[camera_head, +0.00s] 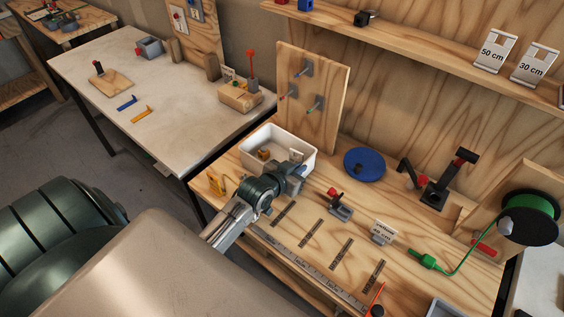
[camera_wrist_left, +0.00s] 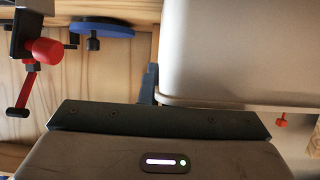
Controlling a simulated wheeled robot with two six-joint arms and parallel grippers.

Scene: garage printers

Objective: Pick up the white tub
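The white tub (camera_head: 303,143) stands on the wooden bench, with a small brown item (camera_head: 263,154) inside. My left gripper (camera_head: 293,172) is at its near right corner, and the arm hides part of the near wall. In the left wrist view, upside down, the tub's pale wall (camera_wrist_left: 240,50) fills the upper right. A dark finger (camera_wrist_left: 149,84) of my left gripper shows beside the tub's edge. The other finger is hidden, so I cannot tell whether it is open or shut on the rim. My right gripper is not in view.
A peg panel (camera_head: 325,95) stands behind the tub and a blue disc (camera_head: 372,158) lies to its right. A red-topped clamp (camera_head: 340,205) sits just right of my gripper. A yellow tool (camera_head: 216,184) lies left. A steel ruler (camera_head: 305,266) runs along the front edge.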

